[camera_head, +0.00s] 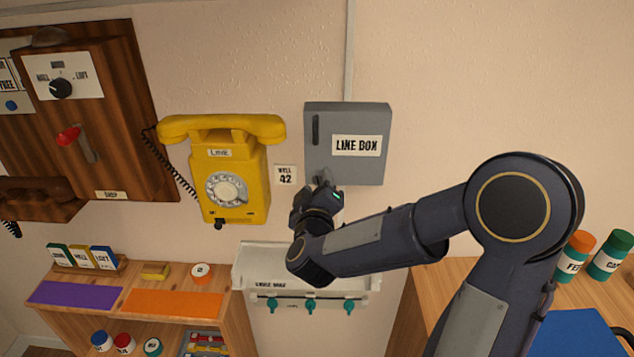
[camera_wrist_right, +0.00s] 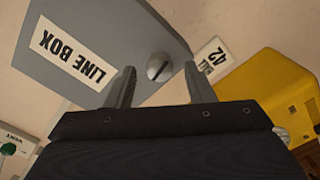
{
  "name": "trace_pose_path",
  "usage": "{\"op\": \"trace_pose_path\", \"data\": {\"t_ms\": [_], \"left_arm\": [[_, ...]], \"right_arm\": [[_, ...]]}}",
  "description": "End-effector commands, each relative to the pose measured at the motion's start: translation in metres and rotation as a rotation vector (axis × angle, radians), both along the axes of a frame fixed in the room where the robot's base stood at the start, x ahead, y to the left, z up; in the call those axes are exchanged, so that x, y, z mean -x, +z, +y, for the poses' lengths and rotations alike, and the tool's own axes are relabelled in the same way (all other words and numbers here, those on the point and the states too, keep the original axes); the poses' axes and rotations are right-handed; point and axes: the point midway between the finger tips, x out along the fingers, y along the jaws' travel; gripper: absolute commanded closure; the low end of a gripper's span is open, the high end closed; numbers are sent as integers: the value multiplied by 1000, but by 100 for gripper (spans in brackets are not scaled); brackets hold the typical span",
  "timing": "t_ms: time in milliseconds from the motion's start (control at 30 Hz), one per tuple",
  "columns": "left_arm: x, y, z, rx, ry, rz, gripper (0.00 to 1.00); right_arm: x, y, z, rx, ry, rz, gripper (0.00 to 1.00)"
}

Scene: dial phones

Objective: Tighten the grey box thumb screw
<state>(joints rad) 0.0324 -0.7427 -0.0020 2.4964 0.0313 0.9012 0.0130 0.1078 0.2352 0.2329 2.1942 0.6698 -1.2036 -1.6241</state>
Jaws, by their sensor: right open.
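The grey box (camera_head: 348,126), labelled LINE BOX, is on the wall in the head view, and it shows upside down in the right wrist view (camera_wrist_right: 105,38). Its round slotted thumb screw (camera_wrist_right: 159,67) shows near the box edge in the right wrist view. In the head view the screw is hidden by my right gripper (camera_head: 322,188), which is at the box's lower left corner. In the right wrist view my right gripper (camera_wrist_right: 160,80) is open, its fingers on either side of the screw in the picture. I cannot tell whether they touch it. My left gripper is not in view.
A yellow dial phone (camera_head: 229,170) hangs left of the box, with a WELL 42 label (camera_head: 286,175) between them. A white rack (camera_head: 262,268) with teal hooks is below. A wooden shelf (camera_head: 135,280) stands lower left, and jars (camera_head: 610,255) stand at right.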

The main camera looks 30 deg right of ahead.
Motion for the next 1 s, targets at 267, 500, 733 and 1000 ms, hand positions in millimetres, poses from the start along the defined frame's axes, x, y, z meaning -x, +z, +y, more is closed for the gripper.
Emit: {"op": "trace_pose_path", "data": {"t_ms": [267, 500, 733, 1000], "left_arm": [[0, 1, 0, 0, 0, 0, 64], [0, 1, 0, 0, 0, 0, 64], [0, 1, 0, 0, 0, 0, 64], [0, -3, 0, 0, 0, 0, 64]], "right_arm": [[-7, 0, -4, 0, 1, 0, 52], [-7, 0, -4, 0, 1, 0, 70], [-7, 0, -4, 0, 1, 0, 96], [-7, -1, -4, -30, 3, -20, 96]]}}
